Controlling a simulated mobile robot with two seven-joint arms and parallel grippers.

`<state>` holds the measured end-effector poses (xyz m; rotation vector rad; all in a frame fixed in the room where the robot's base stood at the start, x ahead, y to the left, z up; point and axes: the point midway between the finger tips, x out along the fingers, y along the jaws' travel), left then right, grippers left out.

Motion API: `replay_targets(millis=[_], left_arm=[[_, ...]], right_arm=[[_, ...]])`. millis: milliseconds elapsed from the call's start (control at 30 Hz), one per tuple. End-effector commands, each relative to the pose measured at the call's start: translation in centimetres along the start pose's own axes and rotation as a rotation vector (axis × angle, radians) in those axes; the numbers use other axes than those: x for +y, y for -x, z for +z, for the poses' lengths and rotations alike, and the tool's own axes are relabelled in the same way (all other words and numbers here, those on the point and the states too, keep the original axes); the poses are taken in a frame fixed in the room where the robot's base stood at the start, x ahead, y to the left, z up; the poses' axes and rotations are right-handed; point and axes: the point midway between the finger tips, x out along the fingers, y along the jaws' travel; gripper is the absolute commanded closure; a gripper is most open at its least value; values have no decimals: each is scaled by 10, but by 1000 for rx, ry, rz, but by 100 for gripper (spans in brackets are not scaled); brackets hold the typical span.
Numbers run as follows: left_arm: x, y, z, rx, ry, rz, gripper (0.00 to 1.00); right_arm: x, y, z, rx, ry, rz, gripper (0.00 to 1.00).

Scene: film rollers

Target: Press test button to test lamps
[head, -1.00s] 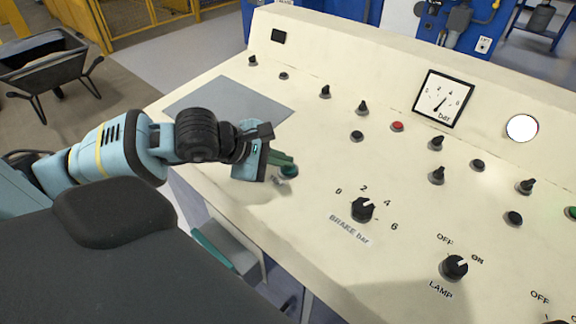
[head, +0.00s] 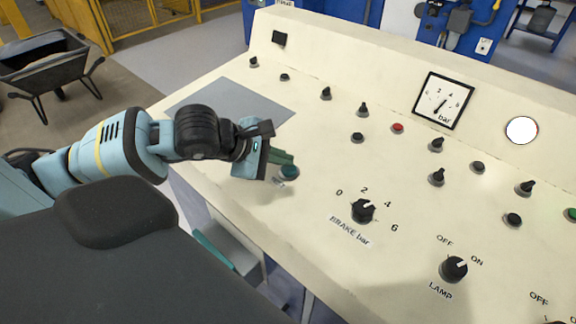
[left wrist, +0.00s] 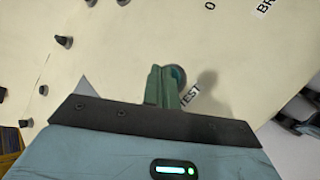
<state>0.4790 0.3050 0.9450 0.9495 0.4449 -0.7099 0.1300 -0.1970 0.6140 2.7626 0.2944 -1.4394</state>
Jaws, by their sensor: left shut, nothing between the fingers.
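The test button (head: 288,172) is a round green button on the cream console, left of the brake knob. In the left wrist view the button (left wrist: 178,75) is partly hidden behind my fingers, and part of its label (left wrist: 190,95) reads "EST". My left gripper (head: 284,158) is shut and empty, its green fingertips right at the button. In the left wrist view the fingers (left wrist: 163,75) overlap the button's edge; I cannot tell whether they touch it. My right gripper is not in view. A round white lamp (head: 521,130) sits at the console's upper right.
The cream console (head: 320,190) carries several black knobs, a red button (head: 397,128), a bar gauge (head: 442,100), a brake knob (head: 363,210) and a lamp knob (head: 453,269). A grey plate (head: 245,100) lies behind my left arm. A wheelbarrow (head: 50,70) stands at left.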

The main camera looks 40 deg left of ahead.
Motion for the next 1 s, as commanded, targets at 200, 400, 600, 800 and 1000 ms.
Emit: replay_targets(millis=[200, 400, 600, 800, 1000], left_arm=[[2, 3, 2, 0, 0, 1, 100], [2, 3, 2, -1, 0, 1, 100], [9, 11, 9, -2, -1, 3, 100], [19, 24, 18, -3, -2, 6, 100], [27, 36, 26, -3, -2, 5, 100]], right_arm=[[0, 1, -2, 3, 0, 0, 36], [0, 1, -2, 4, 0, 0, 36], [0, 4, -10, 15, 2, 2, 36], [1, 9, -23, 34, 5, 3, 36], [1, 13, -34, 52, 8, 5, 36]])
